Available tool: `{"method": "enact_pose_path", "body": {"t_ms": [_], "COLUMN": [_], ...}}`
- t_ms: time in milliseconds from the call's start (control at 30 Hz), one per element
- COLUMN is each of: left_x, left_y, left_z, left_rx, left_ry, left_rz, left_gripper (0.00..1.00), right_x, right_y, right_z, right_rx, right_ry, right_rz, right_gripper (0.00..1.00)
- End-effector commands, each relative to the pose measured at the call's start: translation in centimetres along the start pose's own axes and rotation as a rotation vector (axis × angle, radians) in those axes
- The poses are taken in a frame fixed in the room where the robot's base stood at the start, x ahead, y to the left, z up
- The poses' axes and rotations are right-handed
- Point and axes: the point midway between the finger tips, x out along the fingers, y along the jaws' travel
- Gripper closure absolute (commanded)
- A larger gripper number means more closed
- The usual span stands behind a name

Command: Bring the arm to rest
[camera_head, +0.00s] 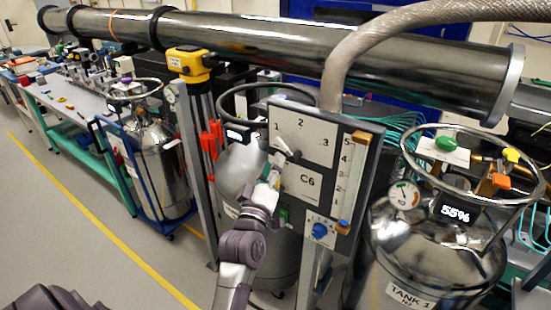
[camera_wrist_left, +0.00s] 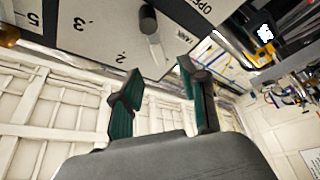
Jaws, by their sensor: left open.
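My left arm reaches up from the bottom of the head view. Its gripper (camera_head: 274,172) is in front of the valve panel (camera_head: 303,152), just below and left of the selector handle (camera_head: 287,150) among the numbers 1, 2 and 3. In the left wrist view the gripper (camera_wrist_left: 160,84) has its two green-padded fingers apart with nothing between them. The selector's dark knob and pale lever (camera_wrist_left: 149,22) show beyond the fingertips, apart from them as far as I can tell. My right gripper is in neither view.
A steel tank (camera_head: 430,245) reading 55% stands right of the panel, and another tank (camera_head: 288,255) is behind my arm. A yellow-topped stand (camera_head: 190,62) and a tank on a blue cart (camera_head: 165,165) are left. A large pipe (camera_head: 270,40) crosses behind.

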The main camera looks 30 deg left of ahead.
Motion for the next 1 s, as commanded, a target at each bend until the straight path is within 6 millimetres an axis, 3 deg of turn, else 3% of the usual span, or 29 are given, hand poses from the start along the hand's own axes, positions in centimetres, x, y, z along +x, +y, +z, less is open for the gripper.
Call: {"method": "enact_pose_path", "body": {"t_ms": [567, 667, 767, 867, 1000], "left_x": [-0.1, -0.3, -1.3, -3.4, -8.0], "left_y": [-0.5, -2.5, -6.1, -10.7, -17.0], "left_z": [0.7, 3.5, 8.5, 14.4, 22.0], "left_rx": [0.007, 0.039, 0.101, 0.181, 0.298], "left_ry": [-0.015, -0.073, -0.179, -0.313, -0.505], "left_rz": [-0.008, -0.038, -0.09, -0.149, -0.218], "left_gripper": [0.57, 0.57, 0.57, 0.57, 0.57], "right_x": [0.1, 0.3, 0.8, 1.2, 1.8], "right_y": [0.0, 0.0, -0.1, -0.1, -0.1], "right_z": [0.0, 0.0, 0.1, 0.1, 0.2], "right_rx": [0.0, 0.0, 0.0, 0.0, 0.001], "right_ry": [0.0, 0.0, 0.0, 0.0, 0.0], "right_rz": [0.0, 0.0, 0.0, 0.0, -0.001], "right_gripper": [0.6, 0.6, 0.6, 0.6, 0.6]}}
